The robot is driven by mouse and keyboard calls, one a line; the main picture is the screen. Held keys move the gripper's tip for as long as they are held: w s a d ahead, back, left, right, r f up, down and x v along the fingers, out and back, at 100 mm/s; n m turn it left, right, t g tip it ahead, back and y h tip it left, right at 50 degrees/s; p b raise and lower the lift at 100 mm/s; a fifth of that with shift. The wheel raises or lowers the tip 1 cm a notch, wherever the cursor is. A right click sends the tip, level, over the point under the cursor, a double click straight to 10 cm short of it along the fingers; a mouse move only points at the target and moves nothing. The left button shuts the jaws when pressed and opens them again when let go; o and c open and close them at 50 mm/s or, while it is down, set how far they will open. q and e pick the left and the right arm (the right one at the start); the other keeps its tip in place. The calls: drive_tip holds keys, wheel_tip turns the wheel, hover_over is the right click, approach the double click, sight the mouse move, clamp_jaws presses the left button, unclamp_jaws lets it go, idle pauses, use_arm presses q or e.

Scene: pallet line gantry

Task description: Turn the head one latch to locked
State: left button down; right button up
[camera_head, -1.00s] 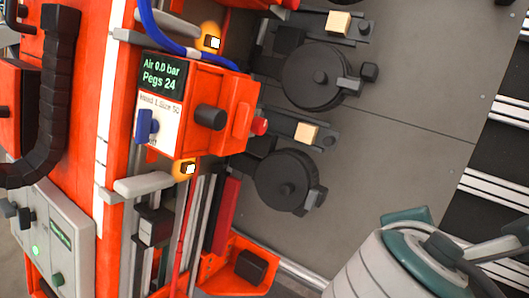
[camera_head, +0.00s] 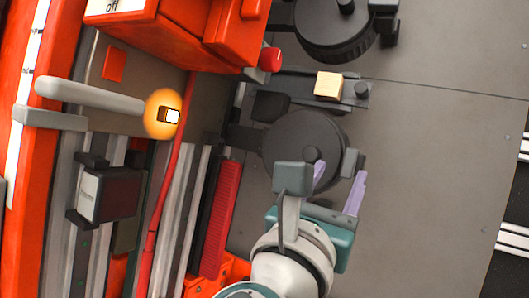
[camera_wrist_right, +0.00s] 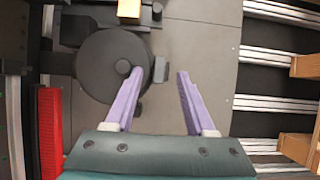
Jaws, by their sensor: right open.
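My right gripper (camera_head: 338,183) is open and empty, its two lilac fingers apart. It is over the right edge of a round black disc (camera_head: 290,150) with a central knob. A small grey block (camera_head: 352,163) sits at the disc's right edge. In the right wrist view the gripper (camera_wrist_right: 160,73) has this grey block (camera_wrist_right: 161,70) between its fingertips as seen from above; contact cannot be told. The left finger overlaps the disc (camera_wrist_right: 97,62). No readable label marks the head one latch, so I cannot tell its position. My left gripper is out of view.
An orange machine housing (camera_head: 180,30) fills the upper left, with a grey bar (camera_head: 90,95) and a lit amber lamp (camera_head: 168,116) below. A second black disc (camera_head: 325,28) and a wooden block (camera_head: 329,86) lie above. Grey floor plate (camera_head: 440,170) is clear at right.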

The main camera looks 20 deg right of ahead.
sight(352, 150)
drive_tip(key=b+x, duration=0.1)
drive_tip(key=x, duration=0.5)
drive_tip(key=shift+w+d, duration=0.1)
drive_tip(key=shift+d, duration=0.15)
drive_tip(key=shift+b+x, duration=0.35)
drive_tip(key=shift+x, duration=0.4)
drive_tip(key=c, duration=0.8)
clamp_jaws()
